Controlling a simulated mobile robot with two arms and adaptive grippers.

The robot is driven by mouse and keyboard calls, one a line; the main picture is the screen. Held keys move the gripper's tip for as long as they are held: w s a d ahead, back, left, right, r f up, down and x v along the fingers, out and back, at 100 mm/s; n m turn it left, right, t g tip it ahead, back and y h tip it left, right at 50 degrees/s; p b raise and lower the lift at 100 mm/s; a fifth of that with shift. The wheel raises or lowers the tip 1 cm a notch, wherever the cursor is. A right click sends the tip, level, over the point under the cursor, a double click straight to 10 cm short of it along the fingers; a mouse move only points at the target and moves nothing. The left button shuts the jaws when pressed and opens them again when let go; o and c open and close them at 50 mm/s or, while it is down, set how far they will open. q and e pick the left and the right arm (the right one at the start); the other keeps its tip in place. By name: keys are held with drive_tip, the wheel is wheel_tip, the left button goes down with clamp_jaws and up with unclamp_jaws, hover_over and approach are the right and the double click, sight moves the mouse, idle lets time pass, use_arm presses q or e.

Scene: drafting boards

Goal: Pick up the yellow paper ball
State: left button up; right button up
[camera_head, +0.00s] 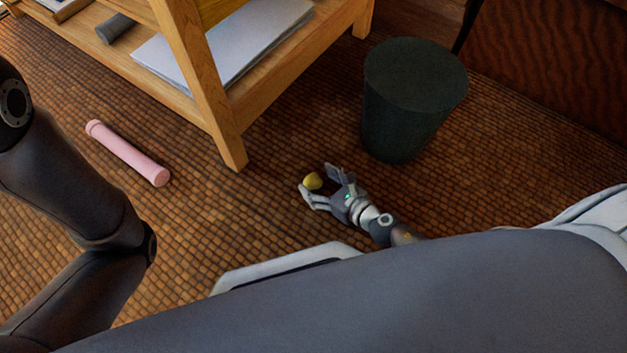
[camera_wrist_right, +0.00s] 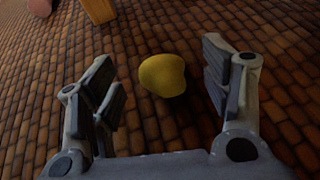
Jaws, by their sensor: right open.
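The yellow paper ball (camera_head: 313,181) is a small rounded lump on the woven brown floor, near the middle of the head view. My right gripper (camera_head: 319,183) is open, with its fingers on either side of the ball. In the right wrist view the ball (camera_wrist_right: 162,75) appears between the two spread fingers of the gripper (camera_wrist_right: 165,90), with a gap to each finger. I cannot tell exactly how far the ball is from the fingertips in depth. My left gripper is not in view.
A dark bin (camera_head: 412,105) stands behind and right of my right gripper. A wooden table leg (camera_head: 225,140) stands behind and left of the ball, under a shelf with white paper (camera_head: 235,45). A pink tube (camera_head: 128,153) lies on the floor at left.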

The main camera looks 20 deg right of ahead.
sight(316, 179)
drive_tip(key=shift+x, duration=1.55)
drive_tip(key=shift+d, duration=0.1)
drive_tip(key=c, duration=0.8)
